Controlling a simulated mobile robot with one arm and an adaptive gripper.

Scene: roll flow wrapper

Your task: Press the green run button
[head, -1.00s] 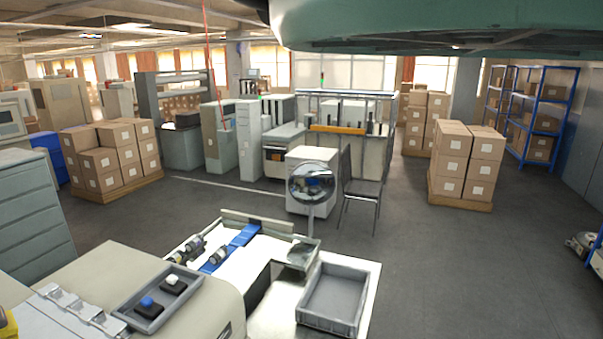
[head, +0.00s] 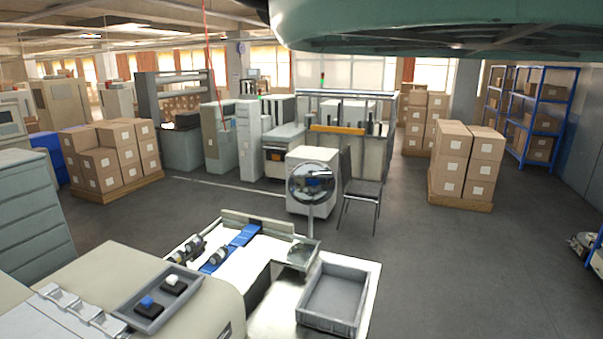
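No green run button can be made out in the head view. The wrapper machine (head: 130,272) stands at the lower left, with a cream body and a metal bracket on top. A grey tray on it (head: 186,297) holds a blue-topped knob (head: 147,302) and a white-topped knob (head: 173,280), each on a dark base. A blue belt (head: 244,236) with dark rollers lies on the machine's white bed. My gripper is not in view.
An empty grey crate (head: 364,294) sits on a white surface right of the belt. A round mirror on a post (head: 311,184) and a dark chair (head: 362,190) stand behind. Stacked cartons (head: 470,160) stand on a pallet at right.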

